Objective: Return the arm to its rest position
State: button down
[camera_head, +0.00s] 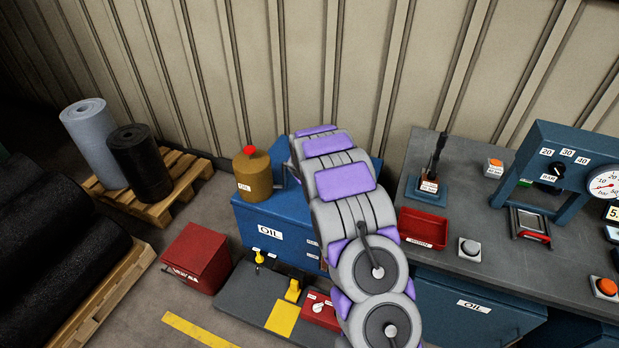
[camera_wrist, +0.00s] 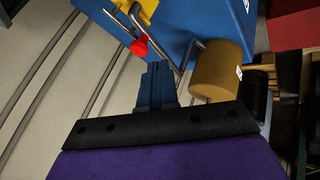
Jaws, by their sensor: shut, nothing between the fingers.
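My arm, grey with purple pads, reaches away from the camera in the head view, over the blue OIL cabinet (camera_head: 262,222) toward the wall. Its far end hides my gripper there. In the wrist view my gripper (camera_wrist: 156,68) shows as blue fingers beyond a black bar, closed together with nothing held. The fingers are close to a bent metal rod with a red knob (camera_wrist: 139,47). The red knob also shows in the head view (camera_head: 250,150), in line with the top of an ochre oil can (camera_head: 252,176). The can (camera_wrist: 217,70) is right of the fingers in the wrist view.
A grey bench (camera_head: 450,185) with a red tray (camera_head: 422,229), a lever and a blue press frame (camera_head: 540,140) stands right of my arm. A red box (camera_head: 197,258) and a low dark panel with yellow levers are on the left. Pallets with rolls stand farther left. A ribbed wall is behind.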

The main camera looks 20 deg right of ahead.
jog(key=s+a+r+m+g+h, duration=0.1)
jog(key=s+a+r+m+g, duration=0.2)
jog(key=s+r, duration=1.5)
jog(key=s+a+r+g+y, duration=0.1)
jog(key=s+a, duration=0.4)
jog(key=s, duration=0.7)
jog(key=s+a+r+g+y, duration=0.2)
jog(key=s+a, duration=0.3)
jog(key=s, duration=0.8)
jog(key=s+a+r+g+y, duration=0.1)
jog(key=s+a, duration=0.4)
jog(key=s, duration=0.7)
jog(key=shift+s+a+r+g+y, duration=0.2)
jog(key=shift+g+y, duration=0.1)
jog(key=shift+g, duration=0.3)
